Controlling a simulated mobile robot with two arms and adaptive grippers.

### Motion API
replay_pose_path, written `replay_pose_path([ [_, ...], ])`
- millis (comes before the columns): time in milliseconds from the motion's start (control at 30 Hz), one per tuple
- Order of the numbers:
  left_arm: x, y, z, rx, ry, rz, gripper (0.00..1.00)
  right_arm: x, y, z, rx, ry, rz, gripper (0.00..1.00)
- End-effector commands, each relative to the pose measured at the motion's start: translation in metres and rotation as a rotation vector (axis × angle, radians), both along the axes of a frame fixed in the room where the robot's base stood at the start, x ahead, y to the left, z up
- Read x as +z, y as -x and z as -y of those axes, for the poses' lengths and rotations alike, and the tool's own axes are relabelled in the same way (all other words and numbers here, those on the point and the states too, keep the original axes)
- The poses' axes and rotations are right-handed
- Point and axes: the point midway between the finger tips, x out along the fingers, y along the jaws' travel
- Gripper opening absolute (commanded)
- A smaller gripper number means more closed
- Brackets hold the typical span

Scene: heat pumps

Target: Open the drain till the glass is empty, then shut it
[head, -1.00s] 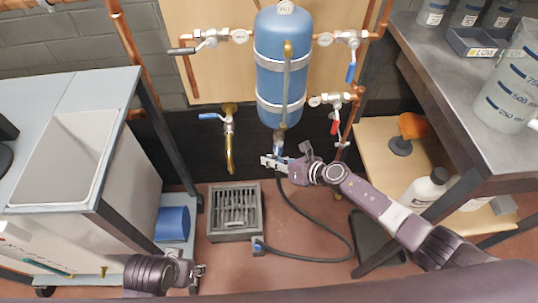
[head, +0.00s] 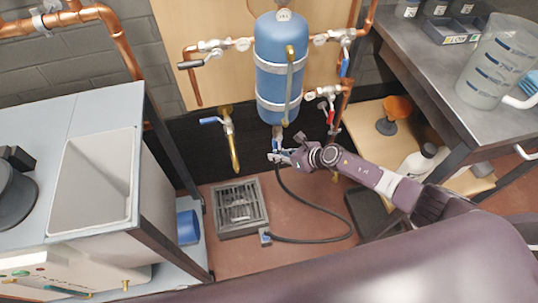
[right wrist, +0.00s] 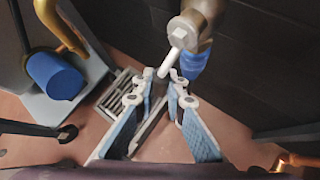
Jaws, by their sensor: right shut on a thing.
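The blue tank (head: 282,35) hangs on the back panel. A narrow upright tube (head: 289,85), which looks like the sight glass, runs down its front; I cannot make out any level in it. The drain valve (head: 278,134) is below the tank; its metal body (right wrist: 205,18), pale lever (right wrist: 178,36) and a blue part (right wrist: 195,62) show in the right wrist view. My right gripper (head: 275,156) is at this valve. Its fingertips (right wrist: 160,73) are shut on the end of the lever. My left gripper is out of view.
A black hose (head: 325,239) curves over the floor beside the grated floor drain (head: 240,230). Another tap with a blue lever (head: 210,121) is left of the tank. A sink bench (head: 100,95) stands left, a steel table (head: 440,75) with a measuring jug (head: 497,65) right.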

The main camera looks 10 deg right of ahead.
Motion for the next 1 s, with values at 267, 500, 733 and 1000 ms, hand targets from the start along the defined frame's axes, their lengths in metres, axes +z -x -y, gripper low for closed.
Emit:
replay_pose_path([
  [267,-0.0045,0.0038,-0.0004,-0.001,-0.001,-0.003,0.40,-0.0018,0.0018,0.0083,0.003,0.017,-0.004,0.00],
  [500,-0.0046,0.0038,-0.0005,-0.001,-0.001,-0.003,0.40,-0.0019,0.0018,0.0083,0.003,0.017,-0.004,0.00],
  [733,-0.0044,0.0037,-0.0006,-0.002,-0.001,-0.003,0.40,-0.0013,0.0013,0.0082,0.001,0.016,-0.002,0.28],
  [1000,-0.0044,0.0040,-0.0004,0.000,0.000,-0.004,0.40,0.0002,0.0002,0.0081,0.000,0.014,0.000,0.29],
])
